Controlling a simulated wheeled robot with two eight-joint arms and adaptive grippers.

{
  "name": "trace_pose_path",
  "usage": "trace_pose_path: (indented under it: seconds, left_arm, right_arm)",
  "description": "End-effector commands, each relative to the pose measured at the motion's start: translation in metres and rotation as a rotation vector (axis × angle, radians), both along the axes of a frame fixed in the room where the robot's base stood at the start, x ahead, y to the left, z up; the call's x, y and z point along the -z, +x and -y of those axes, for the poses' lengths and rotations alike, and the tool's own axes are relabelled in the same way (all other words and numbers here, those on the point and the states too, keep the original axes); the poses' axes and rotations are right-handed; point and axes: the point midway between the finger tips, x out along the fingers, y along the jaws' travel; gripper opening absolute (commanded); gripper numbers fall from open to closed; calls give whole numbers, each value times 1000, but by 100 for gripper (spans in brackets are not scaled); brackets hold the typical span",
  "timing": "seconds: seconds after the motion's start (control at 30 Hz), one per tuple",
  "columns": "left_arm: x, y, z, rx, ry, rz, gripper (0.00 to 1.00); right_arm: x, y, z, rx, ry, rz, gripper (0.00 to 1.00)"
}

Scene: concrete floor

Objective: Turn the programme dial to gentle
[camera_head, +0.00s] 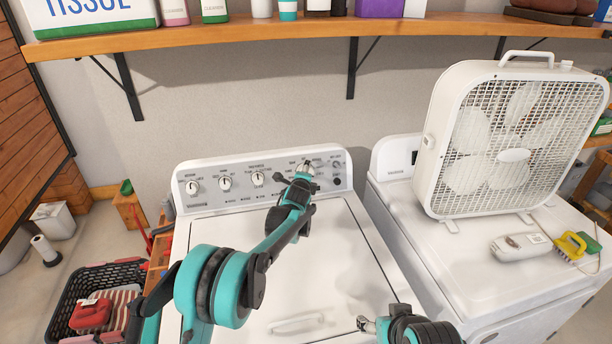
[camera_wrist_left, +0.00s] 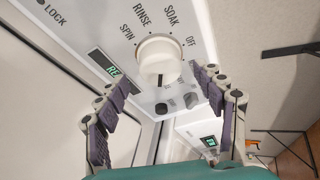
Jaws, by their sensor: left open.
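The white programme dial (camera_wrist_left: 158,62) is in the left wrist view, on a panel lettered SPIN, RINSE, SOAK and OFF. A short dark mark shows on the lower part of its face; the word gentle is not readable. My left gripper (camera_head: 304,168) is at the right part of the washer's control panel (camera_head: 232,200) and hides the dial in the head view. Its purple fingers (camera_wrist_left: 158,88) are spread apart, with the dial ahead between and beyond the tips, and nothing held. My right gripper (camera_head: 364,323) is low over the washer lid; its opening is unclear.
Several other knobs (camera_head: 225,183) line the panel to the left. A dryer (camera_head: 420,215) stands at the right with a box fan (camera_head: 510,140) on it. A wooden shelf (camera_head: 230,42) overhangs the back. A basket (camera_head: 80,290) is at lower left.

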Motion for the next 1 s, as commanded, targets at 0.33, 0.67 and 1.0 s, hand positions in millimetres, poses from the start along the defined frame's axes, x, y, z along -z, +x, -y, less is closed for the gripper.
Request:
trace_pose_path:
  seconds: [0.33,0.67,1.0]
  left_arm:
    - [-25,-63,-8,1,0,0,69]
    - [-31,-79,-11,-1,-1,-1,69]
    - [-40,-89,-23,-30,-41,-23,69]
  right_arm:
    - [0,0,0,0,0,0,64]
    - [0,0,0,0,0,0,64]
    - [0,0,0,0,0,0,64]
